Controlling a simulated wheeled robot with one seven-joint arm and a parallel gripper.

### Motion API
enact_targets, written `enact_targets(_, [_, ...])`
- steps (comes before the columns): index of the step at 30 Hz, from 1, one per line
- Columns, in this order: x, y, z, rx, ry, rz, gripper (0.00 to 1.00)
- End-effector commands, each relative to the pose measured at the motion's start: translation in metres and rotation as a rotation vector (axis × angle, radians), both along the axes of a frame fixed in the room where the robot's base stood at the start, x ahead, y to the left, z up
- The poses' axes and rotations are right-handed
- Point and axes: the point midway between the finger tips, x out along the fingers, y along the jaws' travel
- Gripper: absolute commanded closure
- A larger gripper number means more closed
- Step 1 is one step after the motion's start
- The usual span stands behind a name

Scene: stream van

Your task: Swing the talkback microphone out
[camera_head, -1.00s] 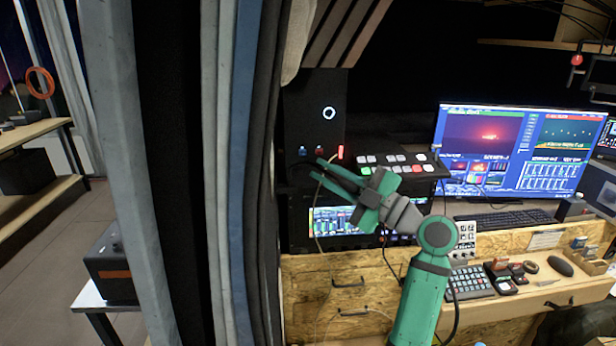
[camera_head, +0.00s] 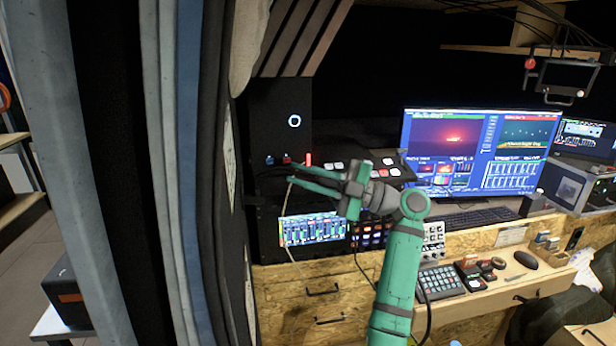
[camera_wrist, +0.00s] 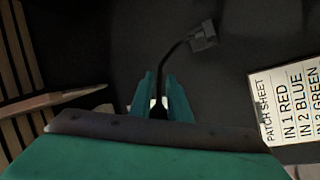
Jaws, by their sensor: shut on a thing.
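My gripper (camera_head: 294,178) reaches left in front of the dark rack, near the red light. In the wrist view its two green fingers (camera_wrist: 161,92) are close together around a thin dark stem (camera_wrist: 172,54). The stem bends up and right to a small grey block (camera_wrist: 203,37). This may be the talkback microphone, but I cannot tell for sure. In the head view the stem is too dark to make out. A pale thin cable (camera_head: 288,215) hangs close by the fingertips.
A patch sheet (camera_wrist: 288,100) is on the right in the wrist view. Striped curtains (camera_head: 180,150) stand close on the left. A button panel (camera_head: 385,173), monitor (camera_head: 480,150), keypad (camera_head: 440,281) and wooden desk (camera_head: 480,240) lie to the right. A bracketed device (camera_head: 565,75) hangs at upper right.

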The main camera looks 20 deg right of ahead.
Motion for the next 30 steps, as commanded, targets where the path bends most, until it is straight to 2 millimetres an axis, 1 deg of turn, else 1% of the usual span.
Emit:
enact_targets(7, [-0.001,-0.001,0.002,0.001,-0.002,-0.003,1.00])
enact_targets(8, [-0.001,-0.001,0.002,0.001,-0.002,-0.003,0.81])
enact_targets(9, [-0.001,-0.001,0.002,0.001,-0.002,-0.003,0.75])
enact_targets(16, [0.000,0.000,0.001,0.001,-0.001,-0.002,0.75])
enact_targets(20, [-0.002,-0.004,0.000,0.002,0.000,-0.003,0.75])
enact_targets(23, [-0.007,-0.012,-0.002,0.001,0.000,-0.004,0.75])
enact_targets(30, [-0.032,-0.048,-0.011,0.002,0.000,-0.005,0.75])
